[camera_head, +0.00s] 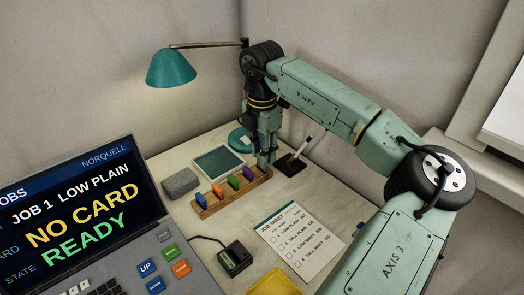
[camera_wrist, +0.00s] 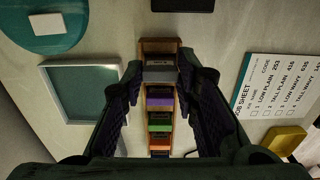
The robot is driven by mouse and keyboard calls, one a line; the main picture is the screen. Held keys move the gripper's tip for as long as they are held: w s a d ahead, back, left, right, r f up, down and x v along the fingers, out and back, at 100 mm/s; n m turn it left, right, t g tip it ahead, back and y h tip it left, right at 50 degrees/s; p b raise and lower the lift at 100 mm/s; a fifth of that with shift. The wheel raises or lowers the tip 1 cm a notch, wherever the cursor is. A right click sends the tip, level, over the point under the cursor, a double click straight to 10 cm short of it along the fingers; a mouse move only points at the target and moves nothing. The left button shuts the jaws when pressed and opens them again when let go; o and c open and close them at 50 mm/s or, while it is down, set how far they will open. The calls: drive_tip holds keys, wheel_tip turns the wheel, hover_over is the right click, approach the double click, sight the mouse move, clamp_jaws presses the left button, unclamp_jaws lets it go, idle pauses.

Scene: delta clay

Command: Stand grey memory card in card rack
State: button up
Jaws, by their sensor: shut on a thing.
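The grey memory card (camera_wrist: 161,77) is between my gripper's (camera_wrist: 160,68) two dark fingertips in the wrist view, at the upper end of the card rack. The wooden card rack (camera_wrist: 144,45) runs down the middle of that view. In the head view my gripper (camera_head: 266,160) points down at the right end of the rack (camera_head: 231,201), and the grey card is mostly hidden there. I cannot tell how deep the card sits in its slot. Purple (camera_head: 248,174), green (camera_head: 233,182), orange (camera_head: 218,191) and blue (camera_head: 200,200) cards stand in the rack.
A teal-framed tray (camera_head: 219,161) lies behind the rack, a grey box (camera_head: 180,183) left of it. A pen stands in a dark holder (camera_head: 289,164) to the right. A job sheet (camera_head: 299,238), a black device (camera_head: 235,259) and a yellow item (camera_head: 273,284) lie in front. The screen reads "NO CARD READY".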

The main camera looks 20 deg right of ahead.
drive_tip(key=shift+f+b, duration=0.5)
drive_tip(key=shift+f, duration=0.2)
drive_tip(key=o, duration=0.8)
drive_tip(key=shift+o, duration=0.5)
drive_tip(key=shift+o, duration=1.2)
